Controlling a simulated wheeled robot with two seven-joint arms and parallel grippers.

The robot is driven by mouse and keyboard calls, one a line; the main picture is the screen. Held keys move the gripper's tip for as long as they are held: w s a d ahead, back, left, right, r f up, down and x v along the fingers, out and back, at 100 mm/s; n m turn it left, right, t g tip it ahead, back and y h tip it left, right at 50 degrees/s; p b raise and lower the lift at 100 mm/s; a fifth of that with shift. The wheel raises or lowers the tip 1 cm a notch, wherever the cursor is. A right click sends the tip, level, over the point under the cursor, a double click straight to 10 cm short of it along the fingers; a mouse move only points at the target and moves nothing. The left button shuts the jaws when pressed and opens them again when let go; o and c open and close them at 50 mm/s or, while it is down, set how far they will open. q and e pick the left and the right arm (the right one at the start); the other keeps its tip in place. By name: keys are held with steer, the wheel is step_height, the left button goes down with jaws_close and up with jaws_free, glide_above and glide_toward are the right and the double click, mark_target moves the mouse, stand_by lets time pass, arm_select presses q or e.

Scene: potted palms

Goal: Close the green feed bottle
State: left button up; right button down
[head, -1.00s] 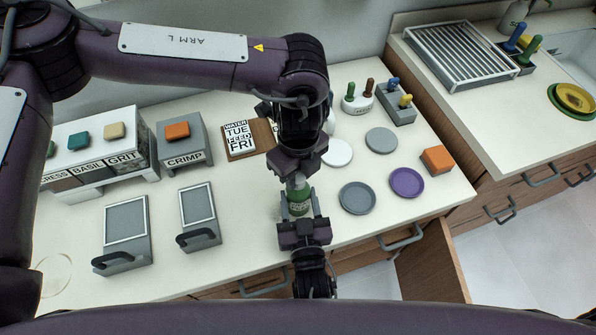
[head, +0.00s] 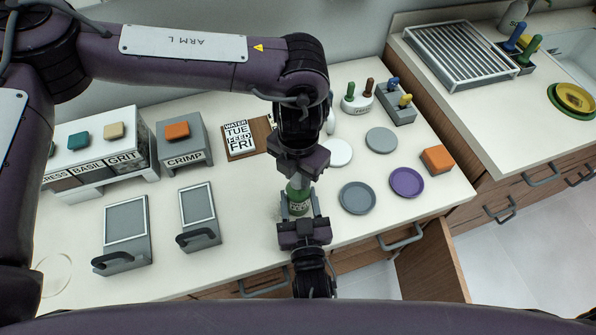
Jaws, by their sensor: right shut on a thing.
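The green feed bottle (head: 298,207) stands upright near the front edge of the counter, with a pale label on its side. My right gripper (head: 299,214) comes in from the front and is shut on the bottle's body, one finger on each side. My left gripper (head: 299,182) points down directly over the bottle's top. It hides the neck and mouth, so I cannot see a cap or whether the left jaws are open or shut.
Grey plates (head: 357,197) and a purple plate (head: 406,182) lie right of the bottle, with an orange block (head: 436,159) beyond. Left are two grey trays with handles (head: 200,217) and the crimp box (head: 184,138). A sign (head: 240,138) reads "WATER TUE FEED FRI".

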arm_select(q)
steer(key=o, duration=0.4)
steer(key=shift+r, duration=2.3)
steer(key=shift+c, duration=0.3)
steer(key=n, duration=0.2)
steer(key=shift+r+n, duration=0.35)
steer(key=shift+n, duration=0.05)
steer(key=n, duration=0.2)
steer(key=r+n, duration=0.1)
steer(key=n, duration=0.1)
steer(key=shift+d, duration=0.1)
steer(key=n, duration=0.4)
steer(key=shift+r, duration=0.4)
steer(key=n, duration=0.2)
steer(key=r+n, duration=0.1)
steer(key=n, duration=0.1)
steer(key=shift+n, duration=0.3)
